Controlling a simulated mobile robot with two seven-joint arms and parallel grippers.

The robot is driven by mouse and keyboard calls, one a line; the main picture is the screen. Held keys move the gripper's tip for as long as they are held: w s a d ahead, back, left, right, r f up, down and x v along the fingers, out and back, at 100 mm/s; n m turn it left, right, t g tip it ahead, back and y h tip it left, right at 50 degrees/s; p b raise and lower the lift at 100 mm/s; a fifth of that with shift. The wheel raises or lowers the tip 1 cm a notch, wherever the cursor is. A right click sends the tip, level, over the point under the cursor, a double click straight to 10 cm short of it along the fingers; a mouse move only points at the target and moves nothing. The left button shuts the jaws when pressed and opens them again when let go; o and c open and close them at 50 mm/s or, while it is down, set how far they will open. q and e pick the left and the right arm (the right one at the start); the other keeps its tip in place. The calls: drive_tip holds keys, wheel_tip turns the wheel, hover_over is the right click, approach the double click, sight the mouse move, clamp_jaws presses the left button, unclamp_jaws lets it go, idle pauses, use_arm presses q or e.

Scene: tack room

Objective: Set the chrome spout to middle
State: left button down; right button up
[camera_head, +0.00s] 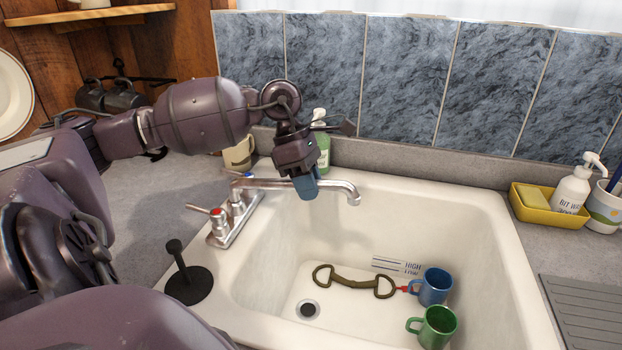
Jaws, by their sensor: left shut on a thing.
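The chrome spout (338,187) runs to the right from the faucet base (232,224), which stands on the left rim of the white sink (470,202). Its downturned tip hangs over the basin, nearer the back wall. My left gripper (306,188) comes down from above and is shut on the spout about midway along it. The fingers hide that short stretch of the spout. My right gripper is not in the picture.
A blue mug (434,287), a green mug (436,328) and a snaffle bit (352,283) lie in the basin. A green bottle (323,152) stands behind my gripper. A yellow tray (541,214) sits at right.

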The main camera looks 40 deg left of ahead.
use_arm(q)
drive_tip(key=shift+s, duration=0.15)
drive_tip(key=c, duration=1)
unclamp_jaws()
drive_tip(key=shift+p+v, duration=0.35)
drive_tip(key=shift+v, duration=5.05)
